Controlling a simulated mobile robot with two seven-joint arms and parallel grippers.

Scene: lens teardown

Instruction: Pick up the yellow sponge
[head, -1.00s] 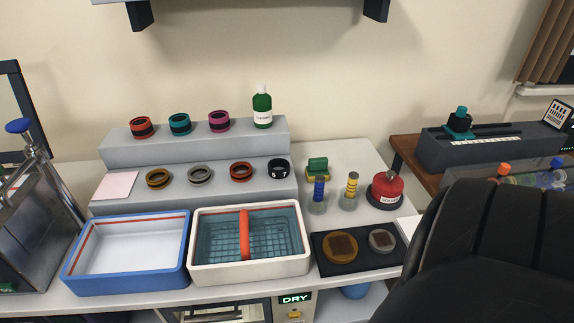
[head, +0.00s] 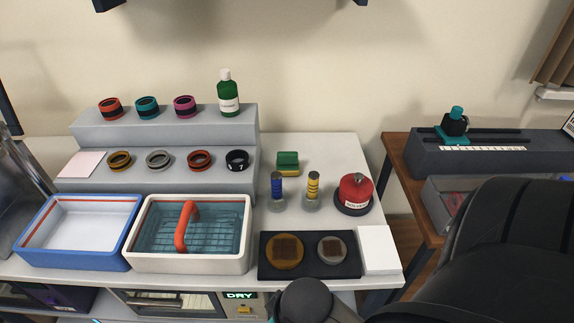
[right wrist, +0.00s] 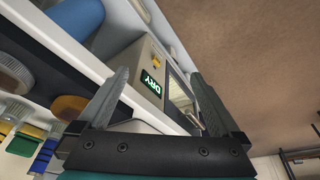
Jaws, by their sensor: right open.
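A small sponge-like block, green above and yellow below (head: 288,163), sits at the back of the light grey bench top, behind two small ringed posts. A green and yellow block (right wrist: 25,145), which looks like the same one, shows at the lower left of the right wrist view. My right gripper (right wrist: 165,100) is open and empty in the right wrist view, its fingers spread before the front of the bench with the DRY sign. It is well apart from the sponge. In the head view its jaws are not seen. My left gripper is not in view.
Blue-ringed (head: 277,190) and yellow-ringed (head: 312,190) posts stand in front of the sponge, with a red solvent bottle (head: 355,193) to the right. A black mat (head: 309,270) with two discs lies nearer.

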